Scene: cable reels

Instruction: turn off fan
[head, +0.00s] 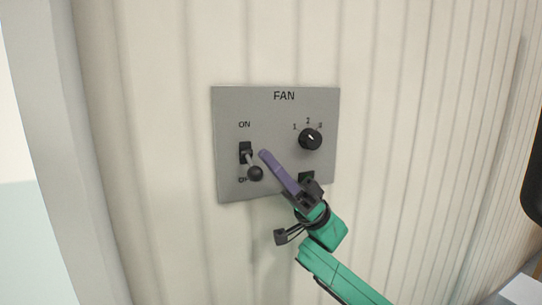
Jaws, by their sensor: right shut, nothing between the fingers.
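A grey fan panel (230,110) labelled FAN is fixed to the ribbed wall in the head view. On its left is a toggle switch (254,171) with a black ball end; its lever points down, toward the OFF label, which is partly covered by the lever. A black dial (310,139) marked 1, 2, 3 is at the panel's upper right. My right gripper (265,155) is shut and empty, with its purple fingers just right of the switch lever. I cannot tell whether the fingertips touch the panel. My left gripper is not in view.
A small dark green-black part (307,178) sits low on the panel, partly hidden by my right gripper. The cream ribbed wall (150,150) around the panel is clear. A dark object (534,165) stands at the right edge, with a pale surface (522,290) below it.

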